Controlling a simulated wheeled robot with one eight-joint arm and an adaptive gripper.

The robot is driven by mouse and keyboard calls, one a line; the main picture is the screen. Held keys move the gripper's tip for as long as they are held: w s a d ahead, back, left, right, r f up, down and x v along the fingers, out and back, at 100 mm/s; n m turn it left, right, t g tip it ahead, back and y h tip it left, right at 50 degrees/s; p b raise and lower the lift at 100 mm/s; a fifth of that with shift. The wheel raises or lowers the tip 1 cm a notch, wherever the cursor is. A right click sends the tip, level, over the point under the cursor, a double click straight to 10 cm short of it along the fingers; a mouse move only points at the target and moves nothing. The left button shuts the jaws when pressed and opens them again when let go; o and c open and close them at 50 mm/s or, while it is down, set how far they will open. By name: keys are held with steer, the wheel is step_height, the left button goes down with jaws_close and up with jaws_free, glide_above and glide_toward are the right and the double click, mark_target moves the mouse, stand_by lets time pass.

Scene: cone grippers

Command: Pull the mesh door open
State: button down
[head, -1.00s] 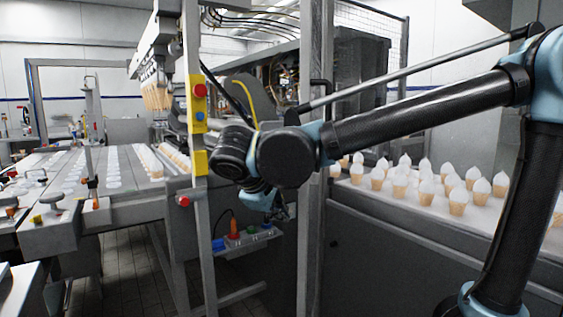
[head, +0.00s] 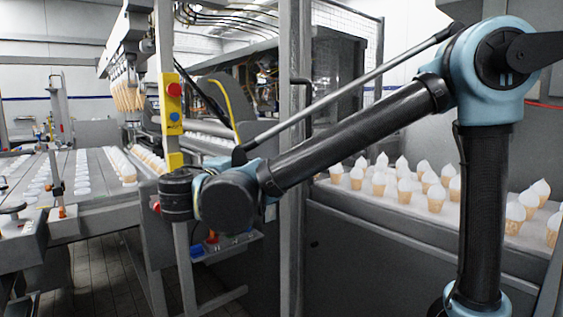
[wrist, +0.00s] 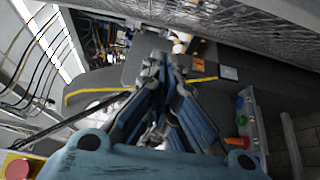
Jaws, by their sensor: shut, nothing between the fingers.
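A mesh panel (head: 345,20) in a dark frame stands at the back, right of centre in the head view; I take it for the mesh door. Its lower part is hidden by dark machinery and my arm. A black bar handle (head: 305,92) sits beside a grey upright post in front of it. My gripper (wrist: 165,66) shows in the wrist view with its fingers closed and empty. In the head view it is mostly hidden behind my wrist. I cannot tell its exact distance to the handle, but no contact shows.
A grey post (head: 292,135) stands right behind my forearm. A yellow control strip (head: 172,112) with red and blue buttons stands left of my wrist. A small button tray (head: 238,243) lies below. Cones stand on a conveyor (head: 340,200) at right. Floor (head: 105,275) shows at lower left.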

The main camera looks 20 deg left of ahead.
steer(key=w+d, duration=0.4)
steer(key=w, duration=0.6)
steer(key=shift+w+d, duration=0.2)
steer(key=shift+w, duration=0.2)
